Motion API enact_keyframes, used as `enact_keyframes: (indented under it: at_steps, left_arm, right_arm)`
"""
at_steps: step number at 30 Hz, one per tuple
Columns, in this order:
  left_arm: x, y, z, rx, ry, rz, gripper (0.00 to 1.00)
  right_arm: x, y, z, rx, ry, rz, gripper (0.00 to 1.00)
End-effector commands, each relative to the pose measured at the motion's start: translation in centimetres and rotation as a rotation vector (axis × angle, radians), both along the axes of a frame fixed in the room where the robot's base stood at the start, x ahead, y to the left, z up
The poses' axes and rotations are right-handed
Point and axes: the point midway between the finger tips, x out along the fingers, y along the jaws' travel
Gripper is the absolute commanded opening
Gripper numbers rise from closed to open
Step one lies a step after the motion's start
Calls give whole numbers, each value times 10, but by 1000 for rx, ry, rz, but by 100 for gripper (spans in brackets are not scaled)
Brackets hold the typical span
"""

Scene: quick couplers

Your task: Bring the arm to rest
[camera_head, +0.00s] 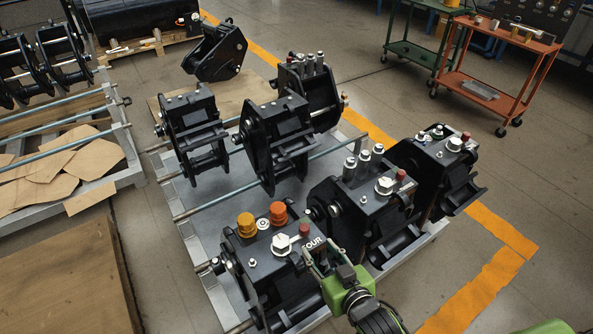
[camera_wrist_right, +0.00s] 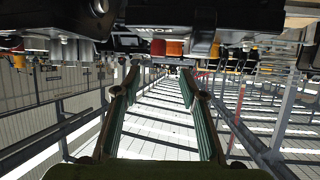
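My right gripper (camera_head: 322,262) reaches in from the bottom, beside the front black quick coupler (camera_head: 262,267) with the "FOUR" label. In the head view it overlaps the coupler's right side; I cannot tell there whether it touches. In the right wrist view the two fingers of the right gripper (camera_wrist_right: 160,78) stand apart with nothing between them. The dark coupler body with the label (camera_wrist_right: 152,44) shows beyond them at the top. The coupler carries orange caps (camera_head: 278,213) and a white hex fitting (camera_head: 281,243). My left gripper is not in view.
More black couplers stand on the grey rack (camera_head: 222,208), including one close on the right (camera_head: 365,212). An orange cart (camera_head: 507,70) and a green cart (camera_head: 410,50) stand at the back right. A wooden board (camera_head: 60,285) lies at left. Floor at right is clear.

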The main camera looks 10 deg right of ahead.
Motion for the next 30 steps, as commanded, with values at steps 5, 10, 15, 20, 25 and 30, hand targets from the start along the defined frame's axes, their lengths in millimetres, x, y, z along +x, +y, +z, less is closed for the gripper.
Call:
enact_keyframes:
  at_steps: [5,10,15,20,25,30]
  left_arm:
    - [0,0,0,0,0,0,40]
    - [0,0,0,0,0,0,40]
    - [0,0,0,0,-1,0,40]
    - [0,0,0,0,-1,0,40]
    - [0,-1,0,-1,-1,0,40]
    - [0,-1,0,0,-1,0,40]
  right_arm:
    - [-2,-1,-1,-4,14,-4,38]
    - [-21,-12,-9,-35,143,-31,38]
    - [-68,-28,-20,-87,380,-54,38]
    - [-112,-35,-23,-120,560,-47,38]
    - [-151,-40,-21,-145,699,-31,38]
    - [-187,-42,-15,-163,818,-8,38]
